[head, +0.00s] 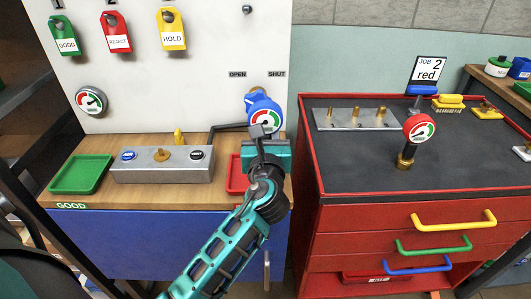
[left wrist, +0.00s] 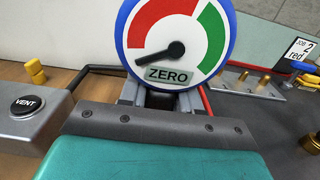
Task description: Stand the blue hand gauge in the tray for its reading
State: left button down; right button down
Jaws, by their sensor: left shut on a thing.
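The blue hand gauge (head: 264,117) has a round blue rim and a white dial with red and green arcs. In the left wrist view its dial (left wrist: 178,30) fills the top, with a ZERO plate; the needle points left and slightly down, below the red arc. My left gripper (head: 262,140) is shut on the gauge beneath the dial and holds it upright in front of the white panel; its fingertips are mostly hidden. The green tray (head: 80,174), marked GOOD, is empty at the bench's left. A red tray (head: 236,176) is partly hidden behind my left arm.
A grey box (head: 163,166) with buttons, one marked VENT, stands between the trays. Another gauge (head: 90,100) is on the panel under GOOD, REJECT and HOLD tags. A red gauge (head: 419,129) stands on the red cabinet (head: 350,180) at right, near a brass-fitted plate (head: 354,118).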

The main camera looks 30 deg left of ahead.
pick_arm(q)
notch_tip(320, 180, down, 4)
jog(key=shift+f+b, duration=0.1)
jog(key=shift+b, duration=0.6)
jog(key=shift+f, duration=0.15)
jog(key=c, duration=0.8)
grip_release()
